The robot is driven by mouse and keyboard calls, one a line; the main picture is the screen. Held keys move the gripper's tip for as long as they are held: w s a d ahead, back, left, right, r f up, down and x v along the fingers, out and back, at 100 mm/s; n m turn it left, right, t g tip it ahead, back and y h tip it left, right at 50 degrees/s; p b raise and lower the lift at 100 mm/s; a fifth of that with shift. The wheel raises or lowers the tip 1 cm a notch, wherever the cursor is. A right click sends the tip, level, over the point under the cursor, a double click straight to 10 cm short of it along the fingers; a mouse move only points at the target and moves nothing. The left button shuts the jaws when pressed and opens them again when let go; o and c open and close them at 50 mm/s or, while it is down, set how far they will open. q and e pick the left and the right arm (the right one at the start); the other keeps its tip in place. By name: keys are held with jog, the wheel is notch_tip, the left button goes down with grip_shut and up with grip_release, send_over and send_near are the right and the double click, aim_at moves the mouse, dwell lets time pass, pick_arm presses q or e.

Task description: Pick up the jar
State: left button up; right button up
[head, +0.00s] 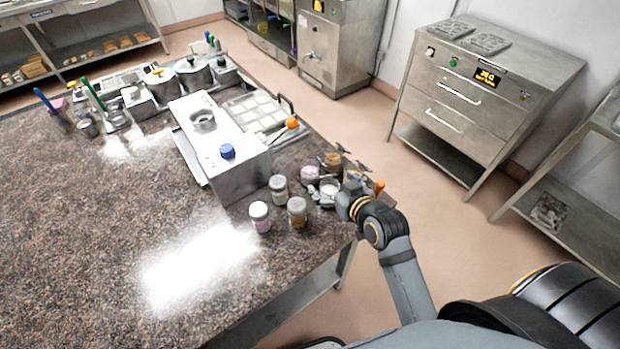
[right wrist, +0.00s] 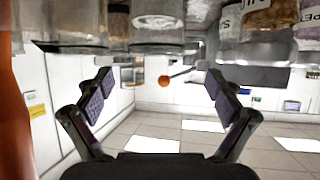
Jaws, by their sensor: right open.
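Several small jars stand in a cluster at the counter's near right corner in the head view: a white-lidded jar (head: 260,217), a tan jar (head: 297,212), a grey-lidded jar (head: 278,188) and a pink-topped jar (head: 310,174). Which one is the task's jar cannot be told. My right gripper (head: 348,198) is at the right side of the cluster, partly hiding it. The right wrist view shows this gripper (right wrist: 160,88) with fingers spread and nothing between them. Glass jars (right wrist: 156,25) stretch across the top of that view, with upside-down labels at right. My left gripper is out of view.
A steel box (head: 215,150) with a blue knob (head: 228,151) stands behind the jars. An orange ball knob (head: 292,123) is beyond it. An orange-handled tool (head: 379,187) is close to my gripper. The counter (head: 110,240) is clear at left and front.

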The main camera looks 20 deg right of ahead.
aim_at(316, 172)
jog(key=x, duration=0.4)
jog(key=shift+w+a, duration=0.1)
jog(key=shift+w, duration=0.1)
jog(key=x, duration=0.1)
jog(key=p+x, duration=0.1)
jog(key=x, duration=0.1)
jog(key=p+x, duration=0.1)
jog(key=shift+w+a+f, duration=0.1)
jog(key=shift+w+a, duration=0.25)
jog(key=shift+w+f, duration=0.1)
jog(key=shift+f, duration=0.05)
jog(key=shift+c, duration=1.3)
jog(key=c, duration=1)
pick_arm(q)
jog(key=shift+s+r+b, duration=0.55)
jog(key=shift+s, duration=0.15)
pick_arm(e)
jog(key=shift+o, duration=0.2)
notch_tip(316, 172, up, 10)
